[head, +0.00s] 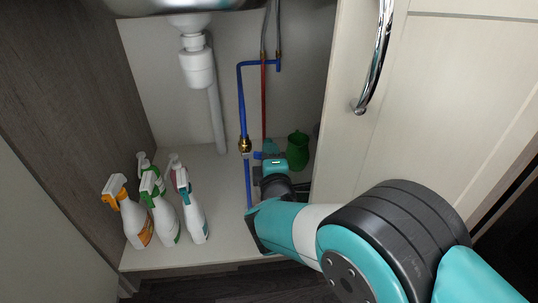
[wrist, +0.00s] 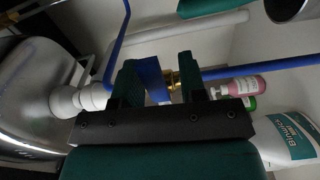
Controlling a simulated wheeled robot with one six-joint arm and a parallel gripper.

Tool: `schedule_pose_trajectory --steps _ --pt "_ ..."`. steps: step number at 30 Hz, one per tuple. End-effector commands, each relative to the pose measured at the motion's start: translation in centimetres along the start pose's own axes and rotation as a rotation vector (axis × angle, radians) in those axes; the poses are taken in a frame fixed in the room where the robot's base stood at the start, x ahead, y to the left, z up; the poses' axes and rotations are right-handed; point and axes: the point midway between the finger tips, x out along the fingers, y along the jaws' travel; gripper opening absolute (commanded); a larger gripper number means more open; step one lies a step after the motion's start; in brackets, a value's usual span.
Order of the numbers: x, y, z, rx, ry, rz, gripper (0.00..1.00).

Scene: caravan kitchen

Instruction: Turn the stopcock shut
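The stopcock (head: 245,145) is a brass valve on the blue pipe at the back of the cabinet under the sink. Its brass body also shows in the wrist view (wrist: 173,80). Its blue lever (wrist: 153,82) lies between the two dark green fingers of my gripper (wrist: 158,84). The fingers stand apart, with a gap between the lever and the right finger. I cannot tell whether the left finger touches the lever. In the head view my gripper (head: 268,156) is just right of the valve, and its fingers are mostly hidden by my wrist.
Several spray bottles (head: 136,222) stand on the cabinet floor at the left. A green container (head: 297,152) is behind my gripper on the right. A white drain trap (head: 197,68) hangs at the upper left. The open cabinet door (head: 450,110) borders my arm on the right.

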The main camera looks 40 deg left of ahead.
Motion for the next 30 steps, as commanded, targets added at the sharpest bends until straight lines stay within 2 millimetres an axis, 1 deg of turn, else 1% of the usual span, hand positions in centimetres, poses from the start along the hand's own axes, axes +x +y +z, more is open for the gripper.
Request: schedule_pose_trajectory --steps 9,11,14,17,24,30 --pt "0.0 0.4 -0.1 -0.004 0.001 0.005 0.45" --pt "0.0 0.8 -0.1 -0.004 0.001 0.006 0.45" --pt "0.0 2.3 -0.2 -0.004 0.001 0.007 0.45" --pt "0.0 4.6 -0.3 -0.003 0.0 0.008 0.45" --pt "0.0 11.1 -0.6 -0.002 0.001 0.01 0.45" --pt "-0.1 15.9 -0.9 -0.002 0.001 0.008 0.45"
